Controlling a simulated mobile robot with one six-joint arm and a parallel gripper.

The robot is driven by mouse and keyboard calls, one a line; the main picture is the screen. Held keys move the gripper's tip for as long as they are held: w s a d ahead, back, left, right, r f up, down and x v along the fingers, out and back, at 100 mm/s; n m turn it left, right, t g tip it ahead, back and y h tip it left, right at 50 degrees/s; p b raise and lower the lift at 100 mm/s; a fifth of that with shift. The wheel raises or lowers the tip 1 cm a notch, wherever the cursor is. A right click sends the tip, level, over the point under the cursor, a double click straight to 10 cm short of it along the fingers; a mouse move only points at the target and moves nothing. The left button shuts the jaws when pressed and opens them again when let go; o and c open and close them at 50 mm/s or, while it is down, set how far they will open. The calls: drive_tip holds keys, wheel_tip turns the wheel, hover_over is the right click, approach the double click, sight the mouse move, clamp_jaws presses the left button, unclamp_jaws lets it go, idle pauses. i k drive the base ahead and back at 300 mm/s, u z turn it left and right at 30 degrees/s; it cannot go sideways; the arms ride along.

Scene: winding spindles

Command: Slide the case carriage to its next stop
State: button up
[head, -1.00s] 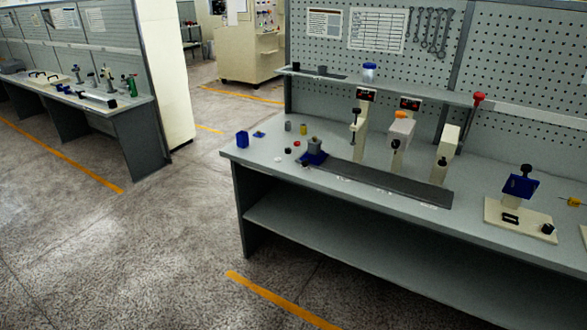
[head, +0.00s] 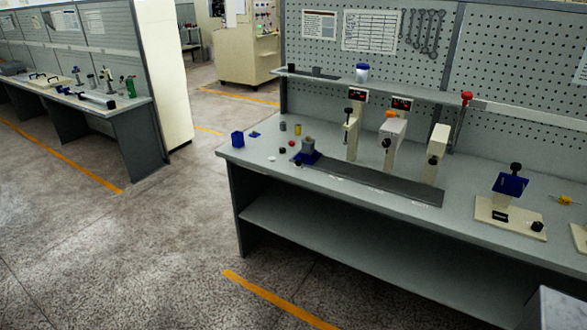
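The case carriage (head: 306,158) is a small blue block at the left end of a dark flat track (head: 370,180) on the workbench. A greyish case (head: 308,144) sits upright on it. Three cream stations stand along the track's back edge: the left one (head: 352,135), the middle one (head: 393,147) with a red display and an orange part on top, and the right one (head: 435,158). The carriage is left of all three. My gripper is not in view.
A cream fixture with a blue tilted plate (head: 510,184) stands further right. A shelf (head: 410,93) runs behind the stations. The floor (head: 130,260) in front of the bench is open.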

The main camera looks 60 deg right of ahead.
sight(301, 157)
drive_tip(key=z, duration=0.05)
drive_tip(key=i, duration=1)
drive_tip(key=u, duration=0.15)
drive_tip(key=k, duration=0.9)
drive_tip(key=z, duration=0.2)
drive_tip(key=i, duration=0.45)
drive_tip(key=u, duration=0.05)
